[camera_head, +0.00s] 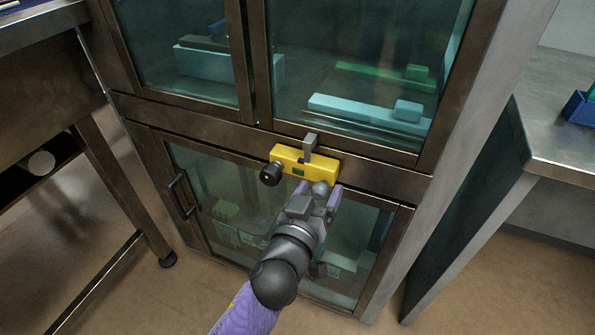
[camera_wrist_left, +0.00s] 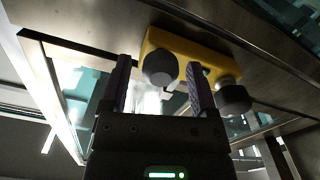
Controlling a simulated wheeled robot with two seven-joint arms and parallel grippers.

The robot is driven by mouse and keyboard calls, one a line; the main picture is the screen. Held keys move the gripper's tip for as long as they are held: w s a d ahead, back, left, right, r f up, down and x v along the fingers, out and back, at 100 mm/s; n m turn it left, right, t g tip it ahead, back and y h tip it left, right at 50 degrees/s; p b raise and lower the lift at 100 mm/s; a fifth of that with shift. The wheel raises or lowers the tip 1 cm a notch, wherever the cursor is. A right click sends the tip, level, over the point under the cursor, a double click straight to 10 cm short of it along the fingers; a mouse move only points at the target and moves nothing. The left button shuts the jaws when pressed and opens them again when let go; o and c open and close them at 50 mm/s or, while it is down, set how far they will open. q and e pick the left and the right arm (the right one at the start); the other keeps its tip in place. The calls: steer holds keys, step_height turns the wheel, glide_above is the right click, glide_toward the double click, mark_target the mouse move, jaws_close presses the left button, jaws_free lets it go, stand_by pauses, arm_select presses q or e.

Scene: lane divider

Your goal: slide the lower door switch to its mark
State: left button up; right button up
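A yellow switch block (camera_head: 290,155) sits on the cabinet's middle rail, above the lower glass door (camera_head: 219,211). It has a black round knob (camera_head: 271,174) at its left end, a grey upright tab (camera_head: 310,142) on top and a small green mark (camera_head: 298,171) on its face. A grey knob (camera_head: 320,187) sits by its lower right. My left gripper (camera_head: 318,192) is open just below the block, its fingers around that knob. The left wrist view shows the yellow block (camera_wrist_left: 197,47), one dark knob (camera_wrist_left: 160,67) between the open fingers and another (camera_wrist_left: 234,100) outside them. My right gripper is not in view.
The upper glass doors (camera_head: 365,60) show teal and green pieces inside. A vertical door handle (camera_head: 181,194) is at the lower door's left. Metal tables stand left (camera_head: 45,75) and right (camera_head: 560,120). Floor shows on both sides of the cabinet.

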arm_select(q)
jaws_close()
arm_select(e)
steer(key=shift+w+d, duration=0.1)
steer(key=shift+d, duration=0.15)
